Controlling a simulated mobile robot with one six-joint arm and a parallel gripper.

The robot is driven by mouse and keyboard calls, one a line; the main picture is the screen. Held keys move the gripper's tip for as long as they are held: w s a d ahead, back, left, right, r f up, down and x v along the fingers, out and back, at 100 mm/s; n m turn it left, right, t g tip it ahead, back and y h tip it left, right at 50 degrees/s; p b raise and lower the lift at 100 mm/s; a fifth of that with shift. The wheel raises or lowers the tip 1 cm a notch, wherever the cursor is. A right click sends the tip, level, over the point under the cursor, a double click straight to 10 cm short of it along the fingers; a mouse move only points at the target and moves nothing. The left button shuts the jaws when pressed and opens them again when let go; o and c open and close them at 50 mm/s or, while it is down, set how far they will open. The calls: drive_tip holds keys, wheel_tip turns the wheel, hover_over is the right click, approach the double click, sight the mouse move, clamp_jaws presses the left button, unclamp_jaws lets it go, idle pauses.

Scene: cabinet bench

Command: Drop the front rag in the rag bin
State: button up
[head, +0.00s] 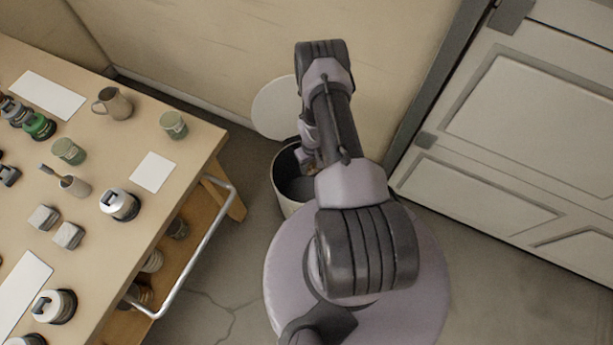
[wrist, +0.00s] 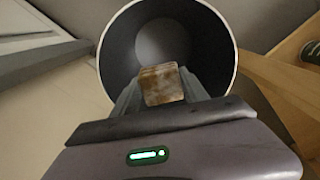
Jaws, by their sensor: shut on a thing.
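The rag (wrist: 162,84) is a brown, mottled, squarish cloth in the wrist view. My gripper (wrist: 160,90) is shut on it and holds it over the mouth of the rag bin. The rag bin (wrist: 114,60) is a round bin with a dark inside and a pale rim, and its visible floor looks bare. In the head view the bin (head: 284,183) stands on the floor by the wall, partly behind my arm, with its round pale lid (head: 273,108) raised against the wall. My gripper (head: 308,168) shows small there at the bin's opening, mostly hidden by the arm.
A wooden bench (head: 200,145) with mugs, jars, blocks and white sheets stands left of the bin. A metal rail (head: 205,255) runs along its side. A grey panelled door (head: 530,130) is at the right. Floor between bench and my base is clear.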

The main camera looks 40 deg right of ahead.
drive_tip(key=shift+r, duration=0.1)
drive_tip(key=o, duration=1.5)
drive_tip(key=shift+o, duration=0.2)
wheel_tip(320, 180, up, 17)
drive_tip(key=p, duration=0.6)
drive_tip(key=shift+r+p, duration=0.2)
drive_tip(key=shift+p, duration=0.15)
